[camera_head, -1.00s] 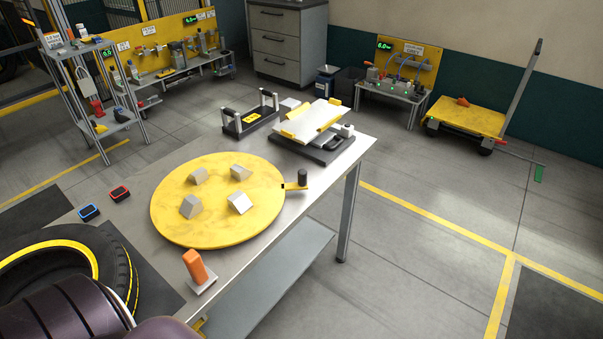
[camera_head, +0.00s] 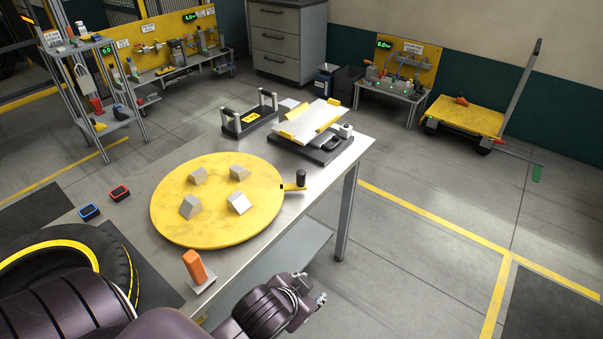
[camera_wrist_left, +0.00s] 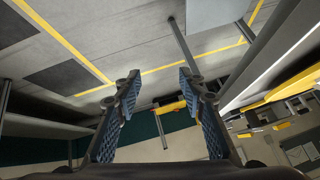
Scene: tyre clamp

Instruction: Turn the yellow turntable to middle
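The yellow turntable (camera_head: 218,212) lies flat on the grey metal workbench (camera_head: 325,185) in the head view, with several grey wedge blocks on top. Its short yellow handle, with an upright black knob (camera_head: 302,177), sticks out at the right rim. My left arm comes in at the bottom of the head view, in front of the bench's near edge, apart from the turntable; its fingers cannot be made out there. In the left wrist view my left gripper (camera_wrist_left: 160,84) is open and empty, its two blue-padded fingers spread. My right gripper is not in view.
An orange upright grip (camera_head: 195,266) stands at the bench's near edge. Blue (camera_head: 89,211) and red (camera_head: 119,193) small devices lie left of the turntable; a tyre (camera_head: 118,268) is at lower left. A black-based fixture (camera_head: 318,150) stands behind the knob.

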